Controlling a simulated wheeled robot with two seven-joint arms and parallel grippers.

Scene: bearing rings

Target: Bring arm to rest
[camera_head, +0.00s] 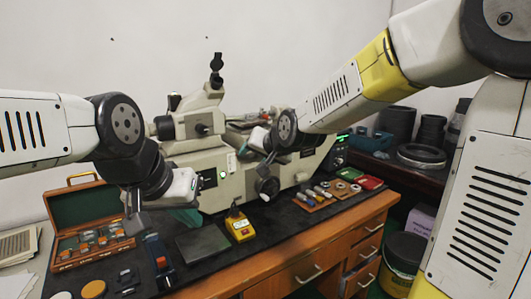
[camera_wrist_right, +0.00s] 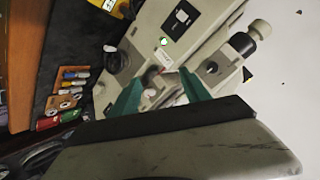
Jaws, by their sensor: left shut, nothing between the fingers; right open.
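My left gripper (camera_head: 190,217) is on the left side in the head view, low in front of the measuring machine (camera_head: 225,178). Its teal fingers are shut with nothing between them, and the wrist partly hides them. My right gripper (camera_head: 243,150) is in front of the upper part of the machine, its fingers small and partly hidden by its wrist. In the right wrist view its two teal fingers (camera_wrist_right: 160,88) are spread apart and empty, with the machine (camera_wrist_right: 150,62) behind them. I cannot tell whether either gripper touches the machine.
On the black mat stand an open wooden case (camera_head: 88,205), a grey plate (camera_head: 203,243), a yellow control box (camera_head: 239,226) and a tray of small parts (camera_head: 313,200). Black rings (camera_head: 421,155) lie at the right.

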